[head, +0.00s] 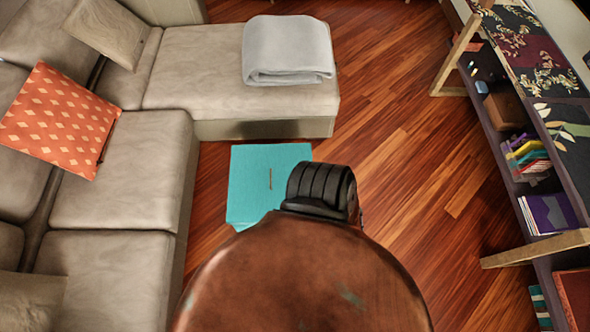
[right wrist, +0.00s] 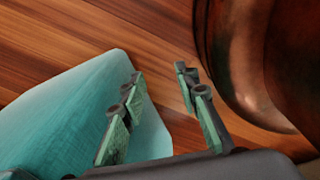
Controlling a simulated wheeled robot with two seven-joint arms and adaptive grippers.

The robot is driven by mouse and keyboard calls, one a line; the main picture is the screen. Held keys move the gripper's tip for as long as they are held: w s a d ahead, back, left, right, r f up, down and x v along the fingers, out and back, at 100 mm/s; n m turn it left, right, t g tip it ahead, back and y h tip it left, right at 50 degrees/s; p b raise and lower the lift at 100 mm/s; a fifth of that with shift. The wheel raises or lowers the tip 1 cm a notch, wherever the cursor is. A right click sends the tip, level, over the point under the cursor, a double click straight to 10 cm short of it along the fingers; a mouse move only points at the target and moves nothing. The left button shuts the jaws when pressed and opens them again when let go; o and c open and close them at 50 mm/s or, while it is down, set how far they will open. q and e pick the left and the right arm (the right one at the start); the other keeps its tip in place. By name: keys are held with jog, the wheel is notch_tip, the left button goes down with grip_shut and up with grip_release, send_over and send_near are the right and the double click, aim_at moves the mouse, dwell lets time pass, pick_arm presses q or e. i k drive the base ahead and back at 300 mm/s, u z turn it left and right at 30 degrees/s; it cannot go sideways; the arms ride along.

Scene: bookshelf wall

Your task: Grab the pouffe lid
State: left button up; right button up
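The teal pouffe (head: 252,172) stands on the wooden floor beside the sofa. A small brown strip (head: 270,180), perhaps the handle of its lid, lies on its flat top. I cannot make out a seam between lid and body. In the right wrist view, the pouffe's teal surface (right wrist: 60,120) fills the lower left. My right gripper (right wrist: 160,78) is open and empty, its fingers apart. One finger overlaps the pouffe's edge in the picture; I cannot tell whether they touch. My right gripper is hidden in the head view, and my left gripper is not in view.
A large brown dome (head: 300,285) with a black ribbed part (head: 322,188) hides the lower middle and the pouffe's near right corner. A beige sofa (head: 120,175) bounds the left, with a folded blanket (head: 287,48). A bookshelf (head: 520,150) stands right. Floor between (head: 410,150) is clear.

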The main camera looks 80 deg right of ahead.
aim_at(259, 175)
jog(key=z, duration=2.25)
jog(key=k, duration=1.05)
jog(key=u, duration=0.9)
jog(key=i, duration=0.95)
jog(key=z, duration=0.1)
